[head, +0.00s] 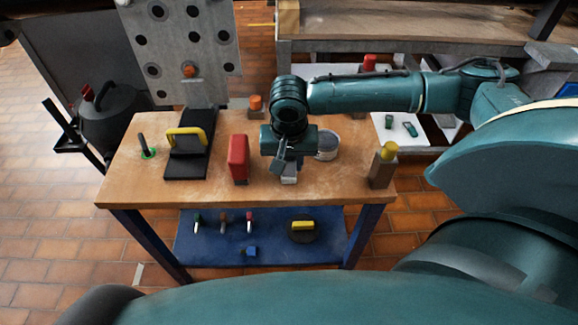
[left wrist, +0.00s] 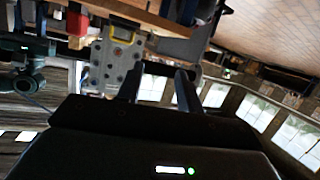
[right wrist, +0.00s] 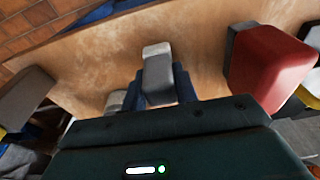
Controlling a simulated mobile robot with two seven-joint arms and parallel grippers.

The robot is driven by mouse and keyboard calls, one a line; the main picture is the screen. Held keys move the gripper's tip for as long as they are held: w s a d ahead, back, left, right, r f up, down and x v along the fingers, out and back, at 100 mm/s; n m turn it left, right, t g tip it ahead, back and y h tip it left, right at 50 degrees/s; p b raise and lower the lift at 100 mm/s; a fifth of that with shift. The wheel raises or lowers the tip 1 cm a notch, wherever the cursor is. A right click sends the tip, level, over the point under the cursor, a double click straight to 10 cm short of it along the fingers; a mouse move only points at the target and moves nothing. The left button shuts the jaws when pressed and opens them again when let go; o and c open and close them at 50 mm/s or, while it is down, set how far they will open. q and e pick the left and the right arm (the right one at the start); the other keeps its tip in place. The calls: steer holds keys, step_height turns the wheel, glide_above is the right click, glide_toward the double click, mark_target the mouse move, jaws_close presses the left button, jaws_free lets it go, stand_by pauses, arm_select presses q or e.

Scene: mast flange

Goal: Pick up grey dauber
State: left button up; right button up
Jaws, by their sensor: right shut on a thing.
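The grey dauber (head: 289,174) is a small block with a pale end, near the middle of the wooden table. It also shows in the right wrist view (right wrist: 157,72), between the fingers. My right gripper (head: 284,163) points down over the table and is shut on the dauber, hiding its upper part in the head view. I cannot tell whether the dauber touches the table. My left gripper (left wrist: 158,82) shows only in the left wrist view; its fingers are apart with nothing between them, facing the perforated metal plate (left wrist: 112,62).
A red block (head: 238,158) stands left of the right gripper. A round tin (head: 327,146) and a yellow-topped wooden block (head: 381,170) stand to the right. A black, yellow-handled tool (head: 188,150) is further left. The table's front strip (head: 270,196) is clear.

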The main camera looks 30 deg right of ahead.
steer(key=shift+c, duration=0.8)
